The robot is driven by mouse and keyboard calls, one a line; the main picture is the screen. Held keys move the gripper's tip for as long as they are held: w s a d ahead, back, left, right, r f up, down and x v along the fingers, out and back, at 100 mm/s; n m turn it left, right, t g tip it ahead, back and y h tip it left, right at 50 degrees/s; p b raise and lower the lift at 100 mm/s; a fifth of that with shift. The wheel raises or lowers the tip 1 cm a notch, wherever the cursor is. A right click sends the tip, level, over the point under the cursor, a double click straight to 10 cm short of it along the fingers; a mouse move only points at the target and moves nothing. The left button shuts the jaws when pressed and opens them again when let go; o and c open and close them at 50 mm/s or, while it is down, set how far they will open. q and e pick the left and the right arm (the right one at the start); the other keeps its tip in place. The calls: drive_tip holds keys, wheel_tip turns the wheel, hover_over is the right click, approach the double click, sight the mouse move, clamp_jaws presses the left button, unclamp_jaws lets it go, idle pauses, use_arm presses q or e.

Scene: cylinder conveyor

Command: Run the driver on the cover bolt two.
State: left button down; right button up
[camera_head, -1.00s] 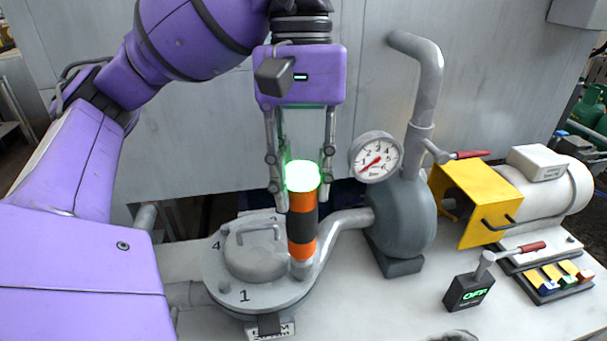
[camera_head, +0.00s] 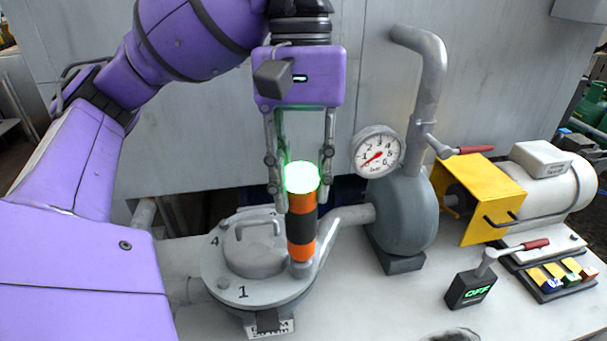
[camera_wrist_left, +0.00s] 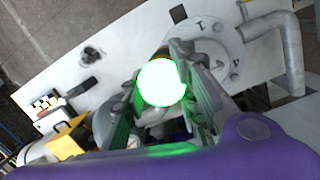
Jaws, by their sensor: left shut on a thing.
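The driver (camera_head: 301,232) is an orange and black cylinder with a bright green-white glowing top. My left gripper (camera_head: 302,200) is shut on its upper part and holds it upright. The driver's lower end is at the right rim of the round grey cover (camera_head: 218,262), which has a handle and the marks 4 and 1. Bolt two and its mark are not visible; the driver hides part of that rim. I cannot tell whether the driver's tip is seated on a bolt. The glowing driver top also shows in the left wrist view (camera_wrist_left: 162,82). My right gripper is not in view.
A grey pump (camera_head: 402,225) with a gauge (camera_head: 378,151) and a tall pipe stands right of the cover. The bench front is mostly clear.

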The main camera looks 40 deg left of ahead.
use_arm(q)
drive_tip(key=shift+f, duration=0.45)
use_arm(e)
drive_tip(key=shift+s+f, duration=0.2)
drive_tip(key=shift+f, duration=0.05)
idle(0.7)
use_arm(q)
drive_tip(key=shift+r, duration=0.15)
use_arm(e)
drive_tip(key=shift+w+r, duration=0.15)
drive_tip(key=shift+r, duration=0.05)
use_arm(q)
drive_tip(key=shift+r+p, duration=1.25)
drive_tip(key=shift+r, duration=0.55)
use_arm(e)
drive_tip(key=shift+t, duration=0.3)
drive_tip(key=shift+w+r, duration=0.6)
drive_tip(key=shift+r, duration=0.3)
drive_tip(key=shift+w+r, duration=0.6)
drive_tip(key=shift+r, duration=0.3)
